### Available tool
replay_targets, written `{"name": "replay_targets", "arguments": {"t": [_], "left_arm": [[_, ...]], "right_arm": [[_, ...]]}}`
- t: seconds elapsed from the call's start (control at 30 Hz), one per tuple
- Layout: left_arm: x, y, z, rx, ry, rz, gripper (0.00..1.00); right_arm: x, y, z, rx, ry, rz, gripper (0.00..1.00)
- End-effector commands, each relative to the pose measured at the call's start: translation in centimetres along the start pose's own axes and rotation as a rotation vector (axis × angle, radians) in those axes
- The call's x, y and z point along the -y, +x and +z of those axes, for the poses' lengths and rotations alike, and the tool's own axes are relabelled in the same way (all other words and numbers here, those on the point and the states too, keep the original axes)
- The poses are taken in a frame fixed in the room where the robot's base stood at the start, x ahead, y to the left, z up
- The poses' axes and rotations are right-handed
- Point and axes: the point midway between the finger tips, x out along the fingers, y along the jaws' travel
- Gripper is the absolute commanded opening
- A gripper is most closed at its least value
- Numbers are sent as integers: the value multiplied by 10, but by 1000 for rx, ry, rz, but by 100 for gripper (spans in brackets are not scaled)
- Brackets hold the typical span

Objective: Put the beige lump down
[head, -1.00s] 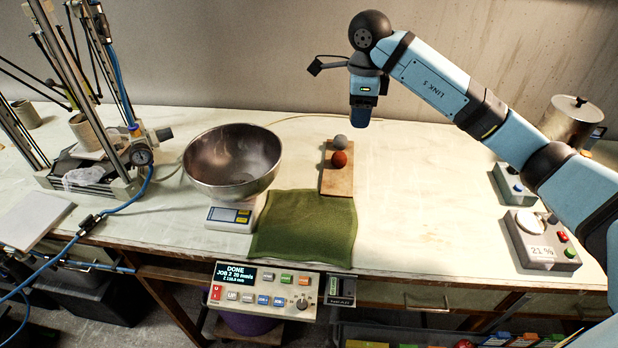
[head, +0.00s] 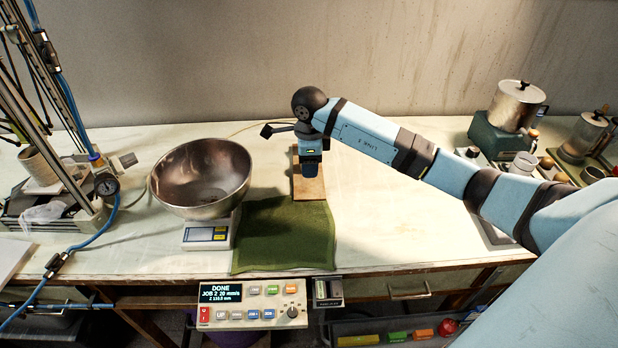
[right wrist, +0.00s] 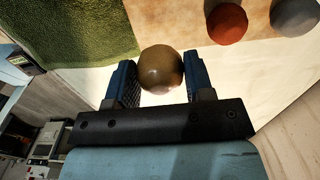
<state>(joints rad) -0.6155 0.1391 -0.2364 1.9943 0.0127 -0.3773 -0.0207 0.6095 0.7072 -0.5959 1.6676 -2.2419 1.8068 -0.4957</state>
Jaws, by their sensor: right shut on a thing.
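The beige lump (right wrist: 161,69), a brownish ball, sits between the two fingers of my right gripper (right wrist: 160,80) in the right wrist view. In the head view my right gripper (head: 310,174) points down over the wooden board (head: 309,191), and the lump cannot be made out there. The board also shows in the right wrist view (right wrist: 182,28), with a red lump (right wrist: 226,24) and a grey lump (right wrist: 296,15) on it, both apart from the held lump. My gripper hides these two in the head view. My left gripper is out of view.
A green cloth (head: 285,235) lies in front of the board. A steel bowl (head: 202,180) stands on a scale (head: 208,235) to the left. A pot (head: 517,105) and jars stand at the back right. The table between board and pot is largely clear.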

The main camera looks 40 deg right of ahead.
Motion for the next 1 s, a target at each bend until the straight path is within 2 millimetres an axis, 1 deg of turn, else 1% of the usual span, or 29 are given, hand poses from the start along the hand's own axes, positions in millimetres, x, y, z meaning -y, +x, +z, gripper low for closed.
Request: {"name": "replay_targets", "arguments": {"t": [0.03,0.1,0.27,0.5,0.57,0.77,0.9,0.93,0.97,1.0], "left_arm": [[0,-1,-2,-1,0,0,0],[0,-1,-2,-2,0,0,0],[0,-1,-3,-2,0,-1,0],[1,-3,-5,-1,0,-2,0],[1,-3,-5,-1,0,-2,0],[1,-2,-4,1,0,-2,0],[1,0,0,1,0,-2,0],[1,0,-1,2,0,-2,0],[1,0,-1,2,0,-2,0],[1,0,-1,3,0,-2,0]], "right_arm": [[-1,7,0,0,0,2,23],[0,13,0,1,-1,0,23],[0,24,0,0,0,1,23],[0,57,0,1,1,1,23],[0,60,0,1,0,0,23],[0,60,0,1,-1,-1,23],[0,64,0,0,-1,-1,23],[0,63,0,0,-1,-1,55],[0,62,0,0,-1,-1,62],[0,62,0,0,-1,-1,71]]}}
